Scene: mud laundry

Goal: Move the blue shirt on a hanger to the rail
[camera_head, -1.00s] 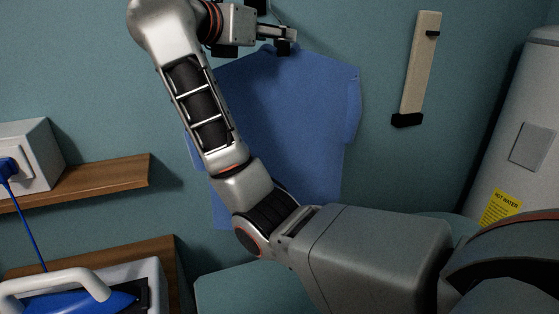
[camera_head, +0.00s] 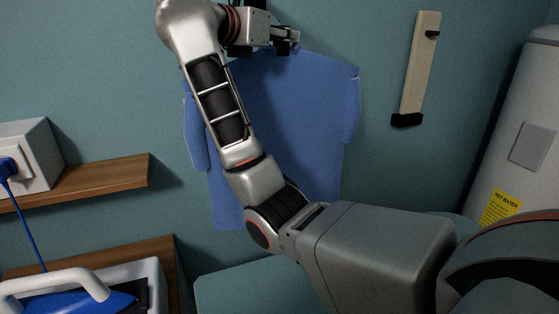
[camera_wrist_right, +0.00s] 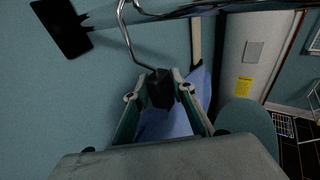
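The blue shirt (camera_head: 295,115) hangs in front of the teal wall in the head view, partly hidden by my right arm. It also shows below the fingers in the right wrist view (camera_wrist_right: 165,125). My right gripper (camera_head: 288,40) is at the shirt's collar. In the right wrist view its fingers (camera_wrist_right: 163,82) close on the dark block of the hanger (camera_wrist_right: 159,90). The hanger's metal hook (camera_wrist_right: 127,38) rises from this block towards the rail (camera_wrist_right: 215,8), a dark bar along the top. I cannot tell whether hook and rail touch. My left gripper is not in view.
A wooden shelf (camera_head: 100,181) with a white box (camera_head: 28,150) is on the left, above a blue iron (camera_head: 90,300). A wooden board (camera_head: 420,65) hangs on the wall right of the shirt. A white water heater (camera_head: 520,135) stands at the right.

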